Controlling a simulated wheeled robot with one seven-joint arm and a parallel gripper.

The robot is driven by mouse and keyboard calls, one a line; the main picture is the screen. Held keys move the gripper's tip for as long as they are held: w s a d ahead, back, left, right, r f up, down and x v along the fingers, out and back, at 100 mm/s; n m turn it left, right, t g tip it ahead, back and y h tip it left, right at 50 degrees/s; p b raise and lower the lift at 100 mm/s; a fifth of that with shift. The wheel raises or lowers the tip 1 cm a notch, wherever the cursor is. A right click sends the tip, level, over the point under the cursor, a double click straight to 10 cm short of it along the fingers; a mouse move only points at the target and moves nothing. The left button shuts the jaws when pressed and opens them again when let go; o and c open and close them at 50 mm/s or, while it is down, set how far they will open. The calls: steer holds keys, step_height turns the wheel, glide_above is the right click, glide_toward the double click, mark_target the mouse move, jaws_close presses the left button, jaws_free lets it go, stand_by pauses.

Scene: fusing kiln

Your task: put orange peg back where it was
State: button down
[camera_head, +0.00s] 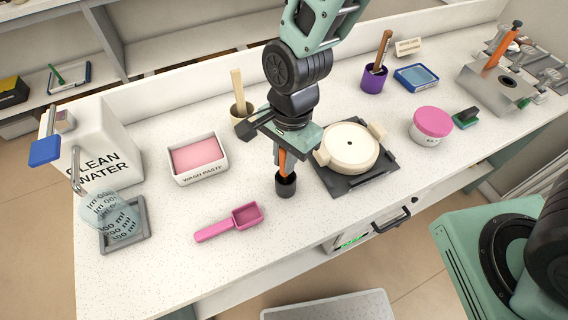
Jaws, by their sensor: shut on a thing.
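My gripper (285,143) is shut on an orange peg (283,164), held roughly upright near the middle of the bench. The peg's upper end is hidden by the gripper. Its lower end meets the mouth of a small black cup (287,187). I cannot tell how deep it sits or whether it touches the cup. Another orange stick (499,49) with a dark tip leans at the grey metal block (497,92) at the far right. That block has a dark round hole in its top.
A cream round kiln piece (349,146) on a dark plate (375,170) stands close to the right. A pink-lidded jar (432,125) is further right. The front middle bench is clear.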

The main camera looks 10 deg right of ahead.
steer(key=shift+f, duration=1.4)
steer(key=shift+f, duration=0.15)
steer(key=c, duration=1.4)
jaws_free()
steer(key=shift+o, duration=0.2)
step_height(320, 180, up, 12)
steer(key=d+b, duration=0.1)
steer(key=b, duration=0.1)
steer(key=s+d+r+n, duration=0.2)
steer(key=s+n, duration=0.3)
steer(key=n, duration=0.4)
steer(key=s+d+r+n, duration=0.2)
steer(key=s+d+n, duration=0.3)
steer(key=n, duration=0.4)
steer(key=shift+s+d+t+h, duration=0.2)
steer(key=shift+s+t+h, duration=0.15)
steer(key=shift+s, duration=0.25)
